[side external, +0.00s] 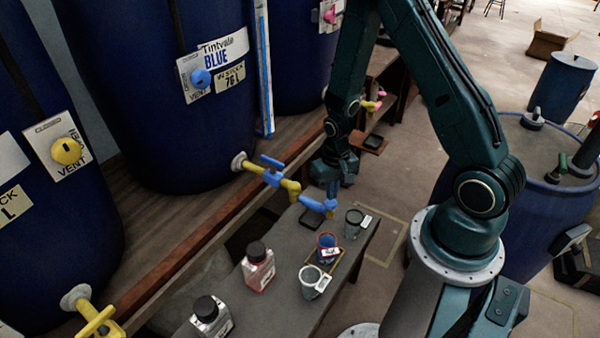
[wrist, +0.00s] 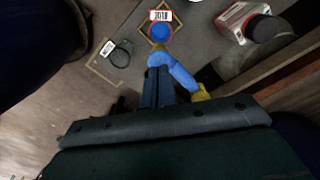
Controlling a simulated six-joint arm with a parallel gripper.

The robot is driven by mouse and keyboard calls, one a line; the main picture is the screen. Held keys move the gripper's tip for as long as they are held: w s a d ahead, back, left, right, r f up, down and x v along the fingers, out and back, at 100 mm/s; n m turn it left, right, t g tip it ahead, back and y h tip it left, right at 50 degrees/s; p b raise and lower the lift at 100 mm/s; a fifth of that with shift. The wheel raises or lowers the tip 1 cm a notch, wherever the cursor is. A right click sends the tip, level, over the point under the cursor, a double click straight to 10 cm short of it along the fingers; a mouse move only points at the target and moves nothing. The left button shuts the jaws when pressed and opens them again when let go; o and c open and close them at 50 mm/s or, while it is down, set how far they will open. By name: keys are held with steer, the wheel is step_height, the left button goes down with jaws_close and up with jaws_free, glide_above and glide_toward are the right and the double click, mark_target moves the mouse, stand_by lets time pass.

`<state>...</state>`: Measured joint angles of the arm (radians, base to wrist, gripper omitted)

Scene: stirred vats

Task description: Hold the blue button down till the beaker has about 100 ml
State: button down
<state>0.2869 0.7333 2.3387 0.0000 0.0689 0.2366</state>
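My gripper (side external: 333,188) points down at the blue spout fitting (side external: 318,206) of the Tintvale Blue vat's tap; I cannot tell whether it touches it. In the wrist view its two dark fingers (wrist: 158,86) are together with nothing visible between them, and the blue fitting (wrist: 180,74) runs just beside their tips. A small beaker with a red rim and blue inside (side external: 328,241) stands on the bench near the spout; it also shows in the wrist view (wrist: 160,32). Its level cannot be read. A round blue knob (side external: 200,78) marked VENT is on the vat's label.
A clear beaker (side external: 310,280) and a dark, tagged beaker (side external: 354,220) stand beside the red-rimmed one. Two capped bottles, one reddish (side external: 258,268) and one clear (side external: 208,316), stand to the left. A blue tap handle (side external: 272,172) sits above the pipe. Vats (side external: 150,120) line the back.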

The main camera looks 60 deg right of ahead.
steer(key=shift+r, duration=2.75)
steer(key=shift+r, duration=0.55)
steer(key=shift+f, duration=0.15)
steer(key=shift+f, duration=3.15)
steer(key=shift+f, duration=0.15)
